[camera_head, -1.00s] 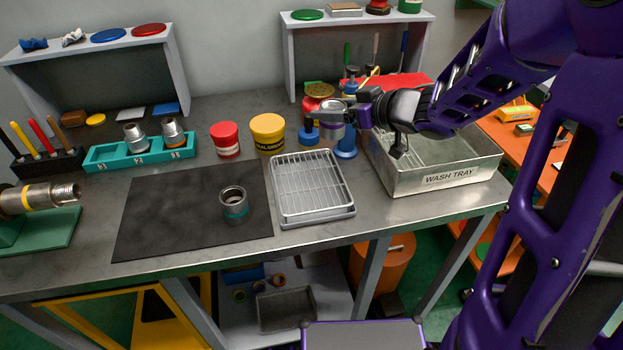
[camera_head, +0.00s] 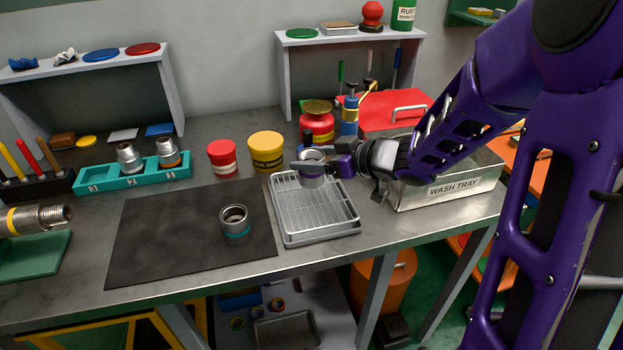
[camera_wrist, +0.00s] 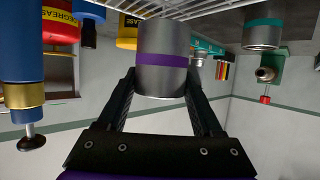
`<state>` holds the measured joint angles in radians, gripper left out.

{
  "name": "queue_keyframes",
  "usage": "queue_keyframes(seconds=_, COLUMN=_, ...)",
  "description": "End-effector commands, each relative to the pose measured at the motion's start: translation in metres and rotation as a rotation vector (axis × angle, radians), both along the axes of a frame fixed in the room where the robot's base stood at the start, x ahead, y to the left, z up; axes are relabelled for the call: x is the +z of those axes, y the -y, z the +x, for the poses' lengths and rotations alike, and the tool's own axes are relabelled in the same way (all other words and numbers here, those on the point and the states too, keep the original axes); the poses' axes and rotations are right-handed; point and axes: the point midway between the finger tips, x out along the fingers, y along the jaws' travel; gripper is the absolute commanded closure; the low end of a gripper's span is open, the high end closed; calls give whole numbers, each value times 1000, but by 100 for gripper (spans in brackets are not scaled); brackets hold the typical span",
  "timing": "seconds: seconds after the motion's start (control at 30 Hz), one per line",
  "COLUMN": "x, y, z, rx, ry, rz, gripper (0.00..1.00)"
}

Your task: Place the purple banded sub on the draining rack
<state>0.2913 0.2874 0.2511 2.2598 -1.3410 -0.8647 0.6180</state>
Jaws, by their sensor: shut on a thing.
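The purple banded sub (camera_head: 313,168) is a short grey metal cylinder with a purple band. My gripper (camera_head: 318,172) is shut on it from the right, over the back part of the draining rack. In the wrist view the sub (camera_wrist: 163,45) stands between the two fingers of my gripper (camera_wrist: 163,85), and the picture is upside down. The draining rack (camera_head: 318,222) is a silver wire grid over a shallow tray. The rack wires (camera_wrist: 205,12) show close to the sub's end in the wrist view. I cannot tell whether the sub touches them.
A teal banded sub (camera_head: 235,221) stands on the black mat (camera_head: 165,245), left of the rack. Yellow (camera_head: 266,150) and red (camera_head: 222,158) tubs stand behind. The wash tray (camera_head: 450,190) is to the right. A red can (camera_head: 317,122) and blue bottle (camera_head: 349,115) stand behind my gripper.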

Motion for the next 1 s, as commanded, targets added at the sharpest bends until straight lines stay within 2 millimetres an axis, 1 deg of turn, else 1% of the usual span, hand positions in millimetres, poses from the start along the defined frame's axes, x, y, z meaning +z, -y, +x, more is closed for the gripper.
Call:
queue_keyframes(seconds=0.07, x=-7, y=0, z=0, rx=0, ry=0, rz=1, gripper=100)
queue_keyframes(seconds=0.2, x=-29, y=0, z=0, rx=0, ry=-3, rz=2, gripper=100)
queue_keyframes(seconds=0.3, x=-38, y=0, z=0, rx=-1, ry=-1, rz=2, gripper=100)
queue_keyframes(seconds=0.53, x=-36, y=0, z=0, rx=0, ry=2, rz=1, gripper=100)
queue_keyframes(seconds=0.67, x=-40, y=0, z=0, rx=0, ry=1, rz=1, gripper=100)
queue_keyframes(seconds=0.7, x=-40, y=0, z=0, rx=0, ry=0, rz=0, gripper=27)
queue_keyframes(seconds=0.83, x=-40, y=0, z=0, rx=0, ry=0, rz=0, gripper=4)
queue_keyframes(seconds=1.0, x=-40, y=0, z=0, rx=0, ry=0, rz=0, gripper=3)
